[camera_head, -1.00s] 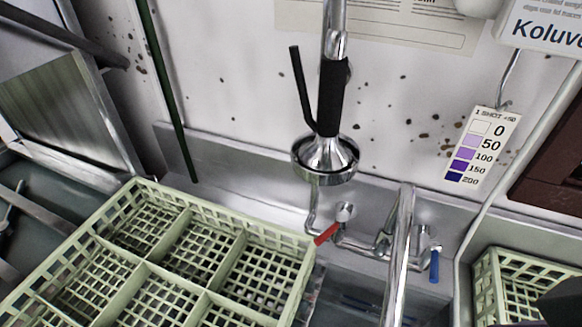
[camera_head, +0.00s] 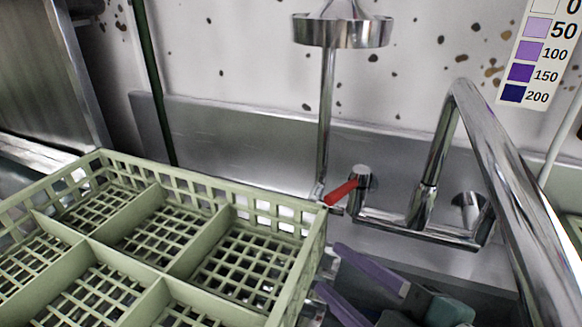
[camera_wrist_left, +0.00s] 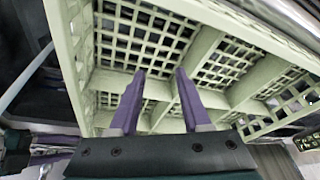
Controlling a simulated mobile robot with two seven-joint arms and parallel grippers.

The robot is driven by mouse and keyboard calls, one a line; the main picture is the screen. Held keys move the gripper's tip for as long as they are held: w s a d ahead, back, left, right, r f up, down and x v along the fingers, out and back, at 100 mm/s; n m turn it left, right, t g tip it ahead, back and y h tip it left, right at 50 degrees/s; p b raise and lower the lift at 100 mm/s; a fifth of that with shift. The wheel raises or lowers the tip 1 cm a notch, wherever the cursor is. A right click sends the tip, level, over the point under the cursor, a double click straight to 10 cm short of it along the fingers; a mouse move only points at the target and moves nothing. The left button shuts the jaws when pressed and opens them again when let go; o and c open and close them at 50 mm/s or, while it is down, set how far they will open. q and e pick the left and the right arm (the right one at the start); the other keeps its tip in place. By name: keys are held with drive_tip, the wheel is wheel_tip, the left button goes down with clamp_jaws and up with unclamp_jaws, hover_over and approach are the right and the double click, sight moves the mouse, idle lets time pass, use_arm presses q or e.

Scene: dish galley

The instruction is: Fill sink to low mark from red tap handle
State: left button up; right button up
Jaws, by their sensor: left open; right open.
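The red tap handle (camera_head: 341,192) sits on the left valve of the wall tap (camera_head: 420,230) in the head view, pointing down and left, close to the rack's right back corner. The tap's bent chrome spout (camera_head: 500,180) comes forward on the right. The sink is mostly hidden below, and no low mark or water shows. My right gripper (camera_head: 331,268) is open, with purple fingers just below the red handle and apart from it, beside the rack. My left gripper (camera_wrist_left: 159,72) shows only in the left wrist view, open and empty, with the rack's grid beyond its fingers.
A pale green dish rack (camera_head: 170,225) fills the lower left in the head view. A chrome spray head (camera_head: 343,30) hangs above the tap on its pipe. A colour chart (camera_head: 535,55) is at the upper right. A dark green pole (camera_head: 155,90) stands at the left.

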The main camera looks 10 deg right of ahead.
sight(338, 190)
use_arm(q)
wheel_tip(338, 190, down, 3)
drive_tip(key=shift+r+b, duration=0.2)
drive_tip(key=shift+b, duration=0.7)
drive_tip(key=shift+f+b, duration=0.25)
drive_tip(key=shift+b, duration=0.05)
use_arm(e)
drive_tip(key=w+d+r+n+t, duration=0.1)
drive_tip(key=w+t, duration=0.1)
drive_tip(key=w, duration=0.1)
drive_tip(key=w+d+r+n+t+h, duration=0.1)
drive_tip(key=w+n+t, duration=0.1)
drive_tip(key=w, duration=0.2)
drive_tip(key=w+r+n+t, duration=0.1)
drive_tip(key=w+t, duration=0.1)
drive_tip(key=w, duration=0.1)
drive_tip(key=shift+w+d+n+h, duration=0.2)
drive_tip(key=shift+d+n+h, duration=0.1)
drive_tip(key=shift+d+n, duration=0.1)
clamp_jaws()
